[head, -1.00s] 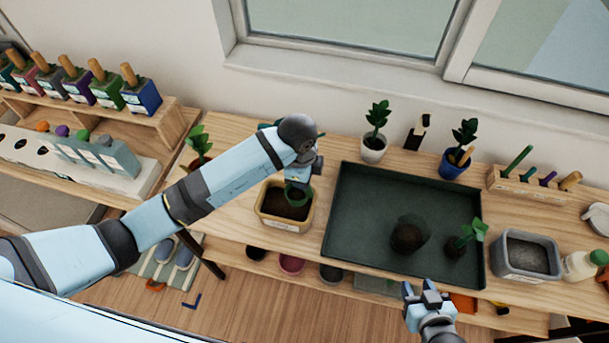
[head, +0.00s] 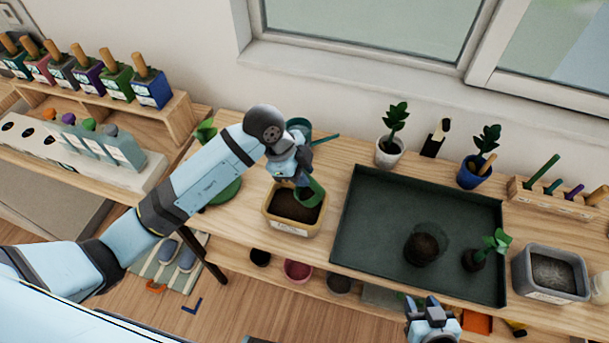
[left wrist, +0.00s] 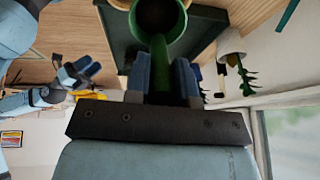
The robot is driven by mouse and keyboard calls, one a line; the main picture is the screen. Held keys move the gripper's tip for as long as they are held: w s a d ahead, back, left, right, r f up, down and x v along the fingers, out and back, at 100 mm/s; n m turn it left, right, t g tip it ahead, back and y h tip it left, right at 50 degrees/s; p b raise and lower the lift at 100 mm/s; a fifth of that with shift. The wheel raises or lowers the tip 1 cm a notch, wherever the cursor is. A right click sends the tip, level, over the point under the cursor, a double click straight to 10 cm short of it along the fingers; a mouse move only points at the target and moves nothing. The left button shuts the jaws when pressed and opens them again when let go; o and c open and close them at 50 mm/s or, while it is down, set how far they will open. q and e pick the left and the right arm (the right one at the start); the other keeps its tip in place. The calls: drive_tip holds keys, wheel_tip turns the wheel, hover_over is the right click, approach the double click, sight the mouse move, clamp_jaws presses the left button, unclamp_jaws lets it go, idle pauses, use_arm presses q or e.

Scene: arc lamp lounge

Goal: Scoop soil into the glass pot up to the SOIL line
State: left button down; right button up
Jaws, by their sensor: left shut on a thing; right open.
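The glass pot (head: 443,234) stands in the dark green tray (head: 350,250) and holds dark soil. A SOIL line cannot be made out on it. My left gripper (head: 303,186) is shut on the green scoop (head: 314,192), whose handle (left wrist: 160,62) also shows between the fingers in the left wrist view. The scoop's cup is just above the tan box of soil (head: 272,212), left of the tray. Dark soil shows inside the cup in the left wrist view. My right gripper (head: 432,305) is open and empty in front of the tray.
A small uprooted plant (head: 490,247) lies right of the pot in the tray. A grey bin (head: 550,290) stands right of the tray. Potted plants (head: 390,150) and a tool rack (head: 560,198) line the back. The tray's left half is clear.

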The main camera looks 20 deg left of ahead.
use_arm(q)
drive_tip(key=shift+a+f+h+b, duration=0.15)
drive_tip(key=shift+a+h+b, duration=0.15)
drive_tip(key=shift+b, duration=0.35)
drive_tip(key=shift+s+a+f+h+b, duration=0.15)
drive_tip(key=shift+a+h+b, duration=0.5)
drive_tip(key=shift+b, duration=1.25)
drive_tip(key=shift+s+a+f+t+h+b, duration=0.1)
drive_tip(key=shift+a+f+t+h+b, duration=0.25)
drive_tip(key=shift+a+h, duration=0.65)
drive_tip(key=shift+s+a+f+t+h+b, duration=0.15)
drive_tip(key=shift+a+f+h, duration=0.35)
drive_tip(key=shift+h, duration=1)
drive_tip(key=shift+s+a+f+t+h+b, duration=0.1)
drive_tip(key=shift+a+f+t+h, duration=0.25)
drive_tip(key=shift+a+h, duration=0.65)
drive_tip(key=shift+d+h, duration=0.25)
wheel_tip(320, 180, up, 5)
drive_tip(key=p, duration=0.6)
